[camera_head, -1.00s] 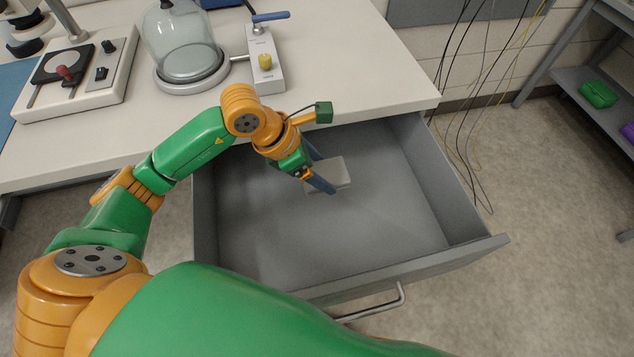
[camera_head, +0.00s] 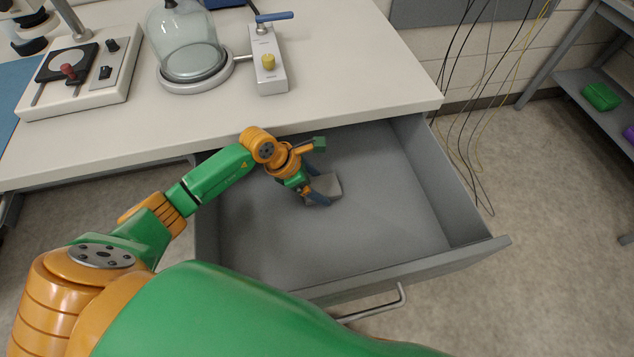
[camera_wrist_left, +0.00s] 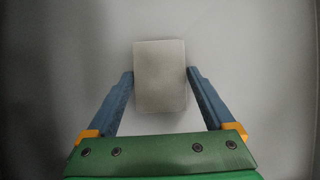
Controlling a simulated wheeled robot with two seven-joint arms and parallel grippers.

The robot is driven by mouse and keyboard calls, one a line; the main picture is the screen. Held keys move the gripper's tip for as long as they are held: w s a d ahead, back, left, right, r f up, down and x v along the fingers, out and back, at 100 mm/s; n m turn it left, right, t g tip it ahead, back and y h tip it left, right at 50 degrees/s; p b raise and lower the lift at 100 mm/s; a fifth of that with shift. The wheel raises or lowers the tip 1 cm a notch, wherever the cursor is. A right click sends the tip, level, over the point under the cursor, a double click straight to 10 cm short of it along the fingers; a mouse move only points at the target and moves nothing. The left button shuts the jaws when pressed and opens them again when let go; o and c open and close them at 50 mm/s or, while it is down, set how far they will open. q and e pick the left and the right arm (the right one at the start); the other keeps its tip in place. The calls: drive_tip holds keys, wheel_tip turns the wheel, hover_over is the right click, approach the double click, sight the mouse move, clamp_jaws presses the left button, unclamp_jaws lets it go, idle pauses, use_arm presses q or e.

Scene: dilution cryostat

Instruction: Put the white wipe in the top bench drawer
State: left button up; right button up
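The white wipe (camera_head: 328,187), a small pale grey-white block here, is inside the open top bench drawer (camera_head: 375,220). My left gripper (camera_head: 316,185) reaches down into the drawer with its blue fingers at the wipe. In the left wrist view the wipe (camera_wrist_left: 160,78) sits between the two fingertips, which meet its opposite sides, so the gripper looks shut on it. The drawer floor is behind the wipe; whether the wipe touches that floor is hard to tell. My right gripper is not in view.
The drawer is otherwise empty, with free floor around the wipe. The white bench top (camera_head: 340,95) overhangs the drawer's back. Cables (camera_head: 480,120) hang right of the drawer.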

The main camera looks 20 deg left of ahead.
use_arm(q)
drive_tip(key=shift+o, duration=0.3)
drive_tip(key=shift+r, duration=0.1)
drive_tip(key=shift+a+r, duration=0.15)
drive_tip(key=shift+r, duration=0.15)
drive_tip(key=v, duration=0.4)
drive_tip(key=shift+s+a, duration=0.4)
drive_tip(key=shift+a, duration=0.05)
drive_tip(key=s+a, duration=0.2)
drive_tip(key=s+a+b, duration=0.1)
drive_tip(key=a, duration=0.2)
drive_tip(key=s+a, duration=0.2)
drive_tip(key=shift+s+a+b, duration=0.35)
drive_tip(key=shift+a, duration=0.05)
drive_tip(key=shift+s+a+r, duration=0.1)
drive_tip(key=shift+s+a, duration=0.25)
drive_tip(key=shift+a, duration=0.2)
